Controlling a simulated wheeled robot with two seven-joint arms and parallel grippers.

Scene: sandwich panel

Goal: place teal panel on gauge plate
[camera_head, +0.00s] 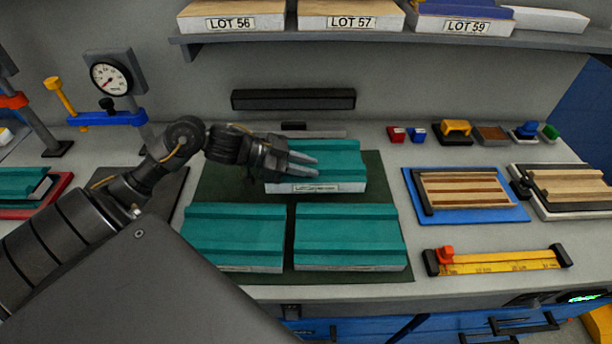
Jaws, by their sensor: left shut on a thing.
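Three teal ribbed panels with pale undersides are on a dark green mat (375,170) in the middle of the bench. The front left panel (232,235) and front right panel (347,235) lie side by side. The back panel (343,158) has a white label on its front face. My left gripper (317,166) reaches over this back panel from the left, with its fingers shut on it. I cannot tell whether the panel is clear of the mat. A dark flat plate (170,185) lies left of the mat, partly behind my arm, below a dial gauge (110,78). My right gripper is out of view.
A blue board (515,212) with a striped wooden piece lies right of the mat, near a yellow ruler gauge (495,262). Small coloured blocks stand along the back right. A shelf (390,36) with labelled boxes overhangs the back. A red tray (50,207) is at far left.

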